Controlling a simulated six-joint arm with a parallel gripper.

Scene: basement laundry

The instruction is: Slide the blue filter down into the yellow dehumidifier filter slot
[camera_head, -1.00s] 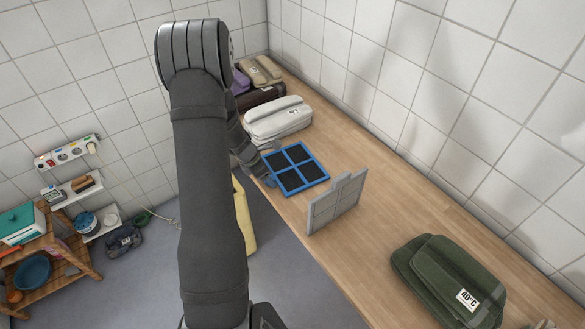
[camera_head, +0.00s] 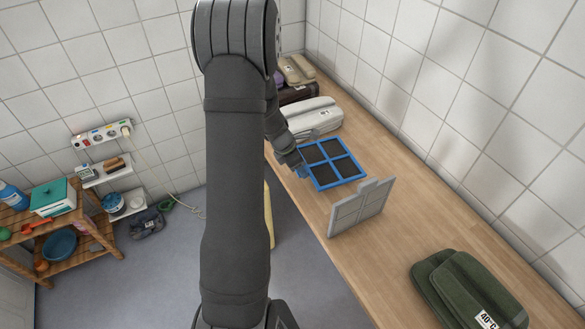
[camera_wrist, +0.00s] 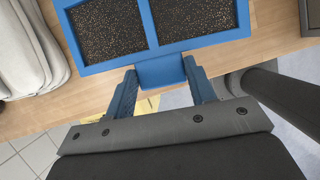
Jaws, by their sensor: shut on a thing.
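The blue filter (camera_head: 350,181), a blue frame with dark mesh panes, is over the wooden counter near its front edge, roughly flat. I cannot tell how far it is above the wood. My gripper (camera_head: 303,170) is shut on the filter's near tab; in the wrist view my gripper (camera_wrist: 161,78) has a finger on each side of the blue tab (camera_wrist: 160,70). The yellow dehumidifier (camera_head: 268,215) stands below the counter's front edge, mostly hidden behind my arm. A yellow patch (camera_wrist: 147,104) shows behind the fingers in the wrist view. Its slot is not visible.
A grey framed panel (camera_head: 360,208) with a tab stands upright on the counter (camera_head: 400,240), close to the filter. A pale case (camera_head: 308,115) lies behind the filter, green folded fabric (camera_head: 468,290) at the front right. A tiled wall borders the counter's right side.

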